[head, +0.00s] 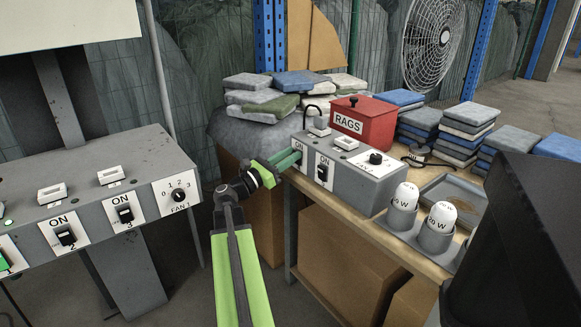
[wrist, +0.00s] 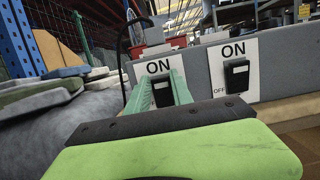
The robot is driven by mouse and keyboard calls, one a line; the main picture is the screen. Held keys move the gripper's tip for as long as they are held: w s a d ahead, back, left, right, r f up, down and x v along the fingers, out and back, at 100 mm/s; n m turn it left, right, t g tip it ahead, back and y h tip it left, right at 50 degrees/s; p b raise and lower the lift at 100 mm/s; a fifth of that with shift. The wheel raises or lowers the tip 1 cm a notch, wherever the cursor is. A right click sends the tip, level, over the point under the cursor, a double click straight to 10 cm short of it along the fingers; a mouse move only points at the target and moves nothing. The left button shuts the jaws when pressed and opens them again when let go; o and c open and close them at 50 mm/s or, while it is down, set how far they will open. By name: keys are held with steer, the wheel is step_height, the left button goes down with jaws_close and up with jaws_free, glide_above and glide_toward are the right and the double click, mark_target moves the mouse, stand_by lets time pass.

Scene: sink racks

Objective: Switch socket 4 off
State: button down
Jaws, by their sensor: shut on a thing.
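A grey socket box (head: 345,180) stands on the wooden bench, with two black rocker switches on its front, each on a white plate marked ON. My gripper (head: 291,160) reaches the left switch. In the wrist view my gripper (wrist: 163,88) has its two green fingers on either side of that black switch (wrist: 162,93), closed on it. The right switch (wrist: 237,76) is clear of the fingers; it also shows in the head view (head: 322,172). The fingers hide the lower part of the left plate, so its number cannot be read.
A second grey box (head: 110,195) at the left carries switches marked 2 and 3 and a FAN 1 dial. A red RAGS box (head: 363,120) and folded cloths (head: 268,100) stand behind. Bulbs in a holder (head: 437,240) and a dark block (head: 525,240) are at the right.

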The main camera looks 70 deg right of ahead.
steer(key=shift+f+h, duration=0.1)
steer(key=shift+h, duration=0.2)
steer(key=c, duration=1.1)
jaws_free()
steer(key=shift+a, duration=0.1)
steer(key=b+v, duration=0.3)
steer(key=v, duration=0.9)
steer(key=shift+b, duration=0.35)
